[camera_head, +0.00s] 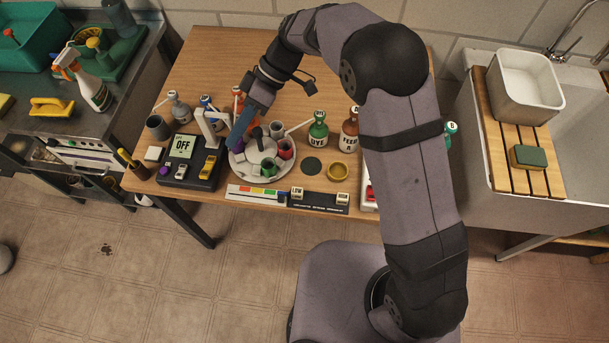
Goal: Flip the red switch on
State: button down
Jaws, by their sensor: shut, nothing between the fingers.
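A small red part (370,194) shows on a pale panel at the table's front edge, mostly hidden behind my arm. I cannot tell from this view whether it is the red switch or how it is set. A dark control box (203,184) at the left front has a display (183,146) reading OFF, a purple knob and yellow parts. My gripper (234,142) has blue fingers, is shut and empty, and points down over the left side of a round pale tray (236,167), right of the control box. Its exact height above the tray is unclear.
The tray holds several small cups. The wooden table's (205,65) back left is clear.

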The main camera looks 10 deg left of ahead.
jog(key=w+d+r+t+h+b, duration=0.1)
jog(key=w+d+t+h+b, duration=0.15)
jog(key=d, duration=1.55)
jog(key=r+t+h, duration=0.1)
jog(key=t+h, duration=0.1)
jog(key=h, duration=0.2)
send_over(372, 197)
jog(key=w, duration=0.3)
jog(key=shift+y+b, duration=0.25)
jog(key=shift+b, duration=0.15)
jog(key=f+p, duration=0.1)
jog(key=f, duration=0.3)
jog(key=s+f, duration=0.1)
jog(key=f, duration=0.4)
jog(key=s+f+p, duration=0.1)
jog(key=f, duration=0.4)
jog(key=shift+s+p, duration=0.1)
jog(key=shift+p, duration=0.25)
jog(key=shift+s+f, duration=0.15)
jog(key=shift+f, duration=0.05)
